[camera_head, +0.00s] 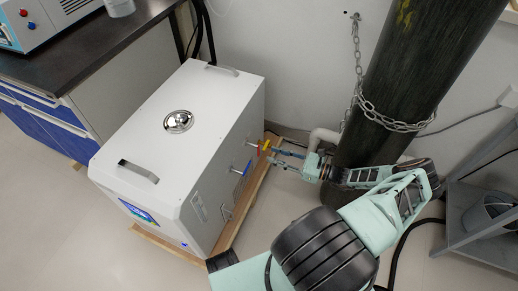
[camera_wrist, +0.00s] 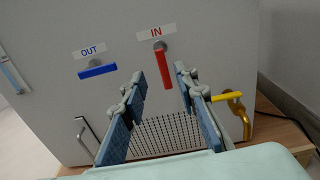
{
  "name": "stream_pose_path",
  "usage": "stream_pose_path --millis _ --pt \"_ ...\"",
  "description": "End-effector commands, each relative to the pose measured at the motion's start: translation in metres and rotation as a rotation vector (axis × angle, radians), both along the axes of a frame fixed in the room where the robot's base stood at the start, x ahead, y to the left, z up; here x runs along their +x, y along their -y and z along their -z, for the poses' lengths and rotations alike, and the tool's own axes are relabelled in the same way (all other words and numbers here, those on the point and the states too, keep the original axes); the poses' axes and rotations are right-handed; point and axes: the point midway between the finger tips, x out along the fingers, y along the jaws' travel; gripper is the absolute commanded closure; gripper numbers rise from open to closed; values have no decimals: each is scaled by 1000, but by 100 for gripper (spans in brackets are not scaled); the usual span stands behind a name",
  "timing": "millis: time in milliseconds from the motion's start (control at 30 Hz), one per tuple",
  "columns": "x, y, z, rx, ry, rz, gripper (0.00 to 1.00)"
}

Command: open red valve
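The red valve handle (camera_wrist: 163,68) hangs straight down below the "IN" label (camera_wrist: 156,31) on the white cabinet (camera_wrist: 215,35). In the head view only a small bit of red (camera_head: 259,147) shows at the cabinet's right side. My gripper (camera_wrist: 160,76) is open, with its two blue-padded fingers pointing at the panel. In the wrist view the red handle lies between the fingertips, apart from both in the picture; I cannot tell how far in front of it they are. The head view shows my gripper (camera_head: 276,150) close beside the panel.
A blue handle (camera_wrist: 97,71) lies level under the "OUT" label (camera_wrist: 90,50). A chained dark cylinder (camera_head: 400,90) stands beside my arm.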

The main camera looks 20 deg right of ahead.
Motion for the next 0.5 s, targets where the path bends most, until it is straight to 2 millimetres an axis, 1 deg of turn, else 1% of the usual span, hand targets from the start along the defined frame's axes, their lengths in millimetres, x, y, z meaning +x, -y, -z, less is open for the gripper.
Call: stream_pose_path --millis 67,167,400,500 --pt "2 1 2 15 1 12 72" --pt "8 -5 1 18 2 13 72" --pt "34 -33 2 17 1 10 72" --pt "44 -42 2 16 1 11 72"
